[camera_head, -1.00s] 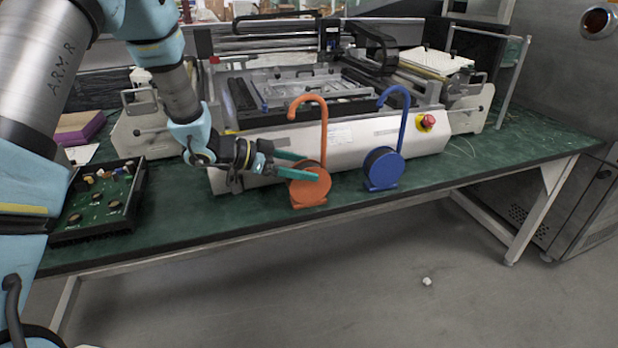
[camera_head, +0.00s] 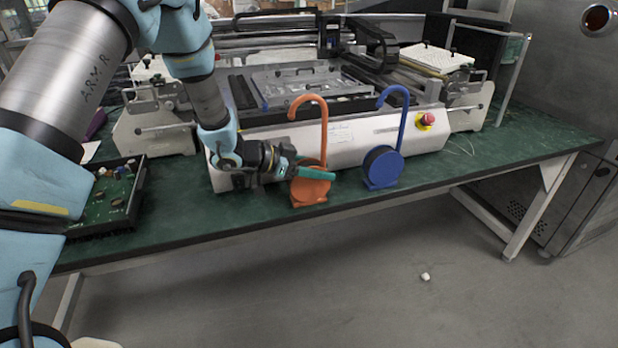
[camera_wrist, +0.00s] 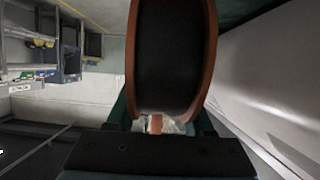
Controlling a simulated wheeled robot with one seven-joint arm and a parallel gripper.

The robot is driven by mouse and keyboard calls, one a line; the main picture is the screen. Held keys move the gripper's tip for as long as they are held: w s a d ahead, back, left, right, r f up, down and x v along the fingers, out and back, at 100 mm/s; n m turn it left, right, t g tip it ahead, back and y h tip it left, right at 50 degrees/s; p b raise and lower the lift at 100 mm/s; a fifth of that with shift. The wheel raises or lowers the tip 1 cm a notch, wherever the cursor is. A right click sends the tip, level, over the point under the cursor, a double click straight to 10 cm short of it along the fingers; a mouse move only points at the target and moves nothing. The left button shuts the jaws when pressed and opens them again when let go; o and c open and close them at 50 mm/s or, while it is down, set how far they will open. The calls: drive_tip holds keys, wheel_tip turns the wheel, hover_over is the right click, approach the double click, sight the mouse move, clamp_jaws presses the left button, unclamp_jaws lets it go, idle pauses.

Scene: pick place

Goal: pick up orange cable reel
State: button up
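The orange cable reel (camera_head: 309,190) stands upright on the green table near its front edge, with a tall hooked handle rising above it. My gripper (camera_head: 318,174) is at the reel from the left. One teal finger crosses the front of the reel, and the other is mostly hidden behind it. In the wrist view, the reel (camera_wrist: 211,60), with its orange rims and dark drum, fills the space between the finger bases. I cannot tell whether the fingers press on it. The reel's base rests on the table.
A blue cable reel (camera_head: 381,168) with a hooked handle stands close to the right. A large machine (camera_head: 350,140) with a red button (camera_head: 426,120) stands just behind both reels. A black tray (camera_head: 118,195) with small parts is at the left. The table's front edge is near.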

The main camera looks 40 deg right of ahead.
clamp_jaws()
drive_tip(key=shift+r, duration=0.1)
idle(0.6)
